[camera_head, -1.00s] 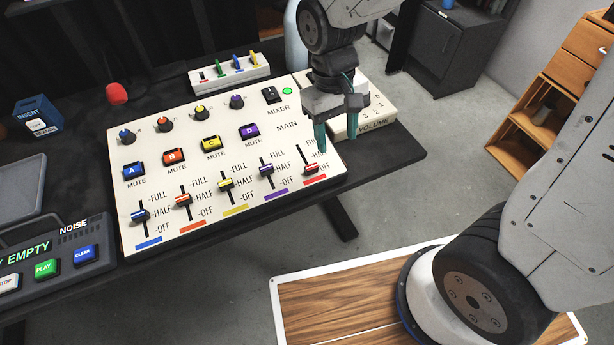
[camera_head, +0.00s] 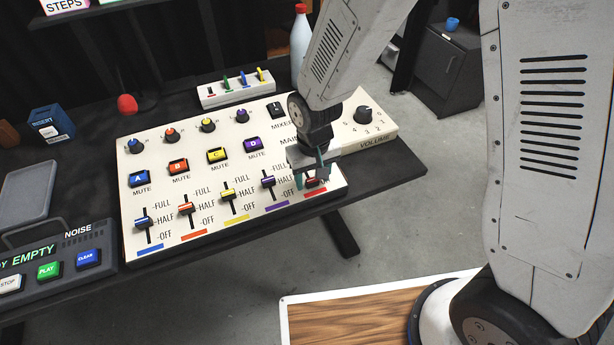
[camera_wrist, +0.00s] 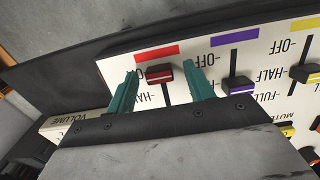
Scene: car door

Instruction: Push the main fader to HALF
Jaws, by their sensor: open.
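The mixer board (camera_head: 135,215) is a white panel on the black table. Its main fader, with a red cap, is at the right end of the fader row and is mostly hidden behind my gripper in the head view. In the wrist view the red cap (camera_wrist: 159,74) sits close to the red strip (camera_wrist: 156,52), at the OFF end of its slot. My gripper (camera_head: 313,184) is open, with its teal fingers low over the panel. In the wrist view the fingers of my gripper (camera_wrist: 163,88) stand on either side of the red cap, with gaps visible.
The purple fader (camera_head: 268,181) stands left of my gripper, with yellow (camera_head: 228,193), orange (camera_head: 186,208) and blue (camera_head: 142,221) faders beyond. A volume box (camera_head: 375,137) stands close on the right. A white bottle (camera_head: 300,45) is behind.

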